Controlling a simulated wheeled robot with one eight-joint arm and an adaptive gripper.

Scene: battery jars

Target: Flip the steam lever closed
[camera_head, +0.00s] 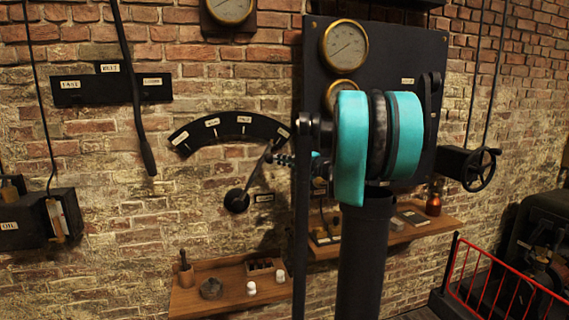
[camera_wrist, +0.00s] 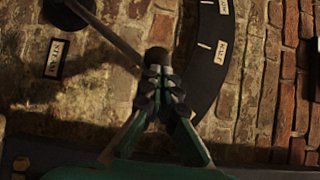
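The steam lever (camera_head: 258,171) is a thin dark rod on a round black hub (camera_head: 237,201), on the brick wall. It leans up and right, toward the right end of a black curved scale (camera_head: 212,126). In the wrist view the lever (camera_wrist: 110,32) runs from the hub to a dark knob (camera_wrist: 158,57), beside a STEAM label (camera_wrist: 56,58). My gripper (camera_head: 277,157) is at the lever's upper end. In the wrist view my gripper's fingertips (camera_wrist: 161,83) are close together at the knob and appear shut on it. The fingers partly hide the knob.
A wooden shelf (camera_head: 222,295) with small items is below the lever. A black gauge panel (camera_head: 400,60) is behind my arm. A long dark lever (camera_head: 133,90) hangs at left. A handwheel (camera_head: 480,169) and red railing (camera_head: 500,290) are at right.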

